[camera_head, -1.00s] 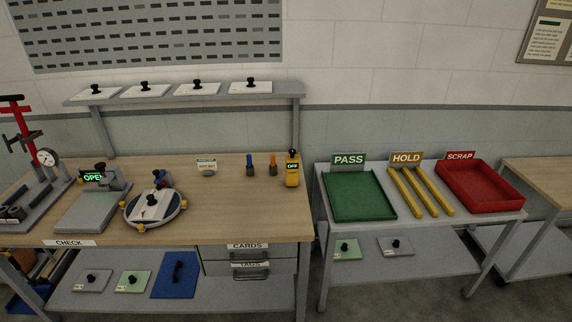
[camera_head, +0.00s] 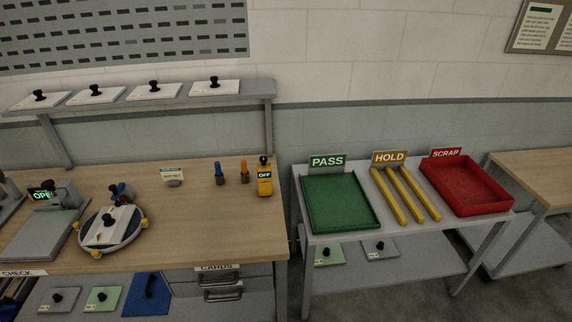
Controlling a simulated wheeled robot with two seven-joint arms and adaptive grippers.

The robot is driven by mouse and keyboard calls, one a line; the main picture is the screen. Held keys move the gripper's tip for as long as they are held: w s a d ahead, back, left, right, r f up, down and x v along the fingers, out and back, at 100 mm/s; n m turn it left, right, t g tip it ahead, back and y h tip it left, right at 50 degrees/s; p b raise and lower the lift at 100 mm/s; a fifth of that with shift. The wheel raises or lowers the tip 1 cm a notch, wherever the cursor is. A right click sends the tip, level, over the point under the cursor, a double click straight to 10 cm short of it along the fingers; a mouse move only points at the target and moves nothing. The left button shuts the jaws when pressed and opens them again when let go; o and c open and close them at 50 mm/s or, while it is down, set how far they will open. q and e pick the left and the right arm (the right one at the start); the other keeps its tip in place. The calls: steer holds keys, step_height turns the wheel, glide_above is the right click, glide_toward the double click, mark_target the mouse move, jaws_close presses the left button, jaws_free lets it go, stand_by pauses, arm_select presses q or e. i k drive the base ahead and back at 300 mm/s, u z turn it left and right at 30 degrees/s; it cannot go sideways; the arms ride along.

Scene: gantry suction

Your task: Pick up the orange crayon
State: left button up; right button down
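The orange crayon (camera_head: 244,164) stands upright in a small dark holder (camera_head: 245,177) on the wooden workbench, toward its right back part. Just left of it a blue crayon (camera_head: 218,168) stands in a similar holder. A yellow device reading OFF (camera_head: 265,181) stands close on its right. Neither of my grippers shows in the head view.
A round fixture (camera_head: 113,230) and a device reading OPEN (camera_head: 44,199) occupy the bench's left. A small sign (camera_head: 173,176) stands behind. The bench front before the crayons is clear. Right, a table holds a green PASS tray (camera_head: 340,202), yellow HOLD rails (camera_head: 404,194) and a red SCRAP tray (camera_head: 466,187).

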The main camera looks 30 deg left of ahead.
mark_target(244, 166)
steer(key=z, duration=0.2)
steer(key=i, duration=0.8)
steer(key=u, duration=0.7)
steer(key=i, duration=0.55)
steer(key=u, duration=0.55)
